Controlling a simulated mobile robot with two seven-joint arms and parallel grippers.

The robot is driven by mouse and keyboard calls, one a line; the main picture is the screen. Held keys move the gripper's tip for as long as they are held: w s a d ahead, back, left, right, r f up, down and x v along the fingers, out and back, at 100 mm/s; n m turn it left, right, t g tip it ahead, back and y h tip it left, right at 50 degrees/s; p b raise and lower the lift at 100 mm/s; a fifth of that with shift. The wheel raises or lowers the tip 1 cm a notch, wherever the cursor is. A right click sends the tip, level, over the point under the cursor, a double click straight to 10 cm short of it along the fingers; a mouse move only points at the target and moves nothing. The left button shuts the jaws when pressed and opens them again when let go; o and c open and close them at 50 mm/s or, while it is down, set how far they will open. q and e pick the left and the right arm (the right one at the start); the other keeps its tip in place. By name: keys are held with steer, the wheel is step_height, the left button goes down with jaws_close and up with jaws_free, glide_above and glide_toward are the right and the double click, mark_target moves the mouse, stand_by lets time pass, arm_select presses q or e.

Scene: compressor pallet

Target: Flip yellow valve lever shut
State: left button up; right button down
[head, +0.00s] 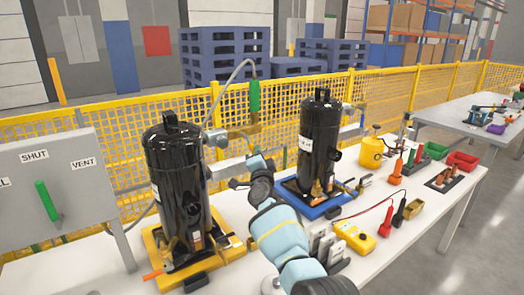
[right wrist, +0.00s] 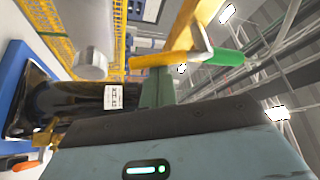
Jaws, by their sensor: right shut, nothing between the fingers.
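A yellow lever (head: 243,130) shows in the head view between the two black compressors, at the foot of an upright green grip (head: 254,95). My right gripper (head: 254,155) is just below the lever in the head view. Its fingers (right wrist: 158,85) are shut and empty, close to the yellow piece; whether they touch it I cannot tell. My left gripper is not in view.
A left compressor (head: 178,170) and a right compressor (head: 319,135) stand on the white table (head: 400,235). A grey panel (head: 60,185) with SHUT and VENT labels is at left. A yellow meter (head: 355,238) and red bins (head: 462,161) lie to the right.

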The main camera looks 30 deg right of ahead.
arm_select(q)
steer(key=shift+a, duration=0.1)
arm_select(e)
steer(key=shift+a+f, duration=0.3)
steer(key=shift+a, duration=0.45)
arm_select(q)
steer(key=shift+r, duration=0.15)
arm_select(e)
steer(key=shift+a, duration=0.15)
